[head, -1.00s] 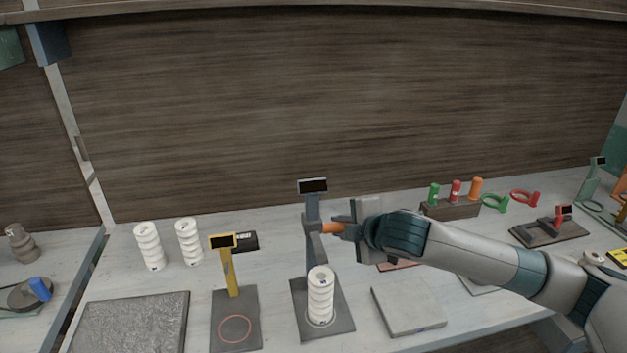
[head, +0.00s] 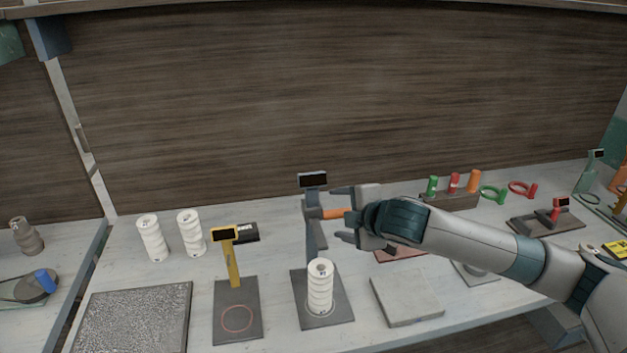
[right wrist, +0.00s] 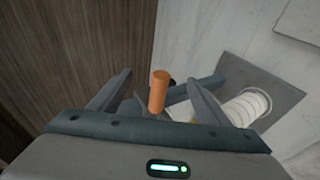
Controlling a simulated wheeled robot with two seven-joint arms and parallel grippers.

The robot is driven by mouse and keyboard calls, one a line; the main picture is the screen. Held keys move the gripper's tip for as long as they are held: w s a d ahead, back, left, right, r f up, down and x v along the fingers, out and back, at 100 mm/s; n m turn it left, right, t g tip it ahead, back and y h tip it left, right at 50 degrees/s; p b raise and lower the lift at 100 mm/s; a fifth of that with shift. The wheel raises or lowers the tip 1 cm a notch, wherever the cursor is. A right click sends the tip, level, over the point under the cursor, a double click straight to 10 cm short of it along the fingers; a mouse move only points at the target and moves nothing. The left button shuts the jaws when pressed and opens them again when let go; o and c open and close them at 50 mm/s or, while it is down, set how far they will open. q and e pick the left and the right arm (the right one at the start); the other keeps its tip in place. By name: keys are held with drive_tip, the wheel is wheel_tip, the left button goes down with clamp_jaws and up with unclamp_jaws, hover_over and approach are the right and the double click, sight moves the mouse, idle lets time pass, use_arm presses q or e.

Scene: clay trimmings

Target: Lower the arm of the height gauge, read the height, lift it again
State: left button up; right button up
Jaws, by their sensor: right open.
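The grey height gauge has a dark display (head: 313,181) on its post and a flat base (head: 338,316); I can read no figure on the display. A white ribbed cylinder (head: 320,288) stands upright on the base. The gauge's arm, with its orange handle (head: 332,214), is high on the post, above the cylinder. My right gripper (head: 340,214) is open, one finger above and one below the handle. In the right wrist view the orange handle (right wrist: 159,90) stands between the spread fingers, apparently clear of both. My left gripper is out of view.
A yellow gauge (head: 232,262) stands to the left, with two white ribbed cylinders (head: 152,238) behind it. A textured grey slab (head: 135,318) lies at front left. A pale slab (head: 406,300) lies right of the grey gauge. A rack (head: 449,200) holds coloured handles.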

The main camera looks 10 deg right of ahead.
drive_tip(key=shift+p+v, duration=0.75)
drive_tip(key=shift+v, duration=0.15)
drive_tip(key=p+v, duration=0.4)
drive_tip(key=v, duration=0.2)
drive_tip(key=shift+s+d, duration=0.1)
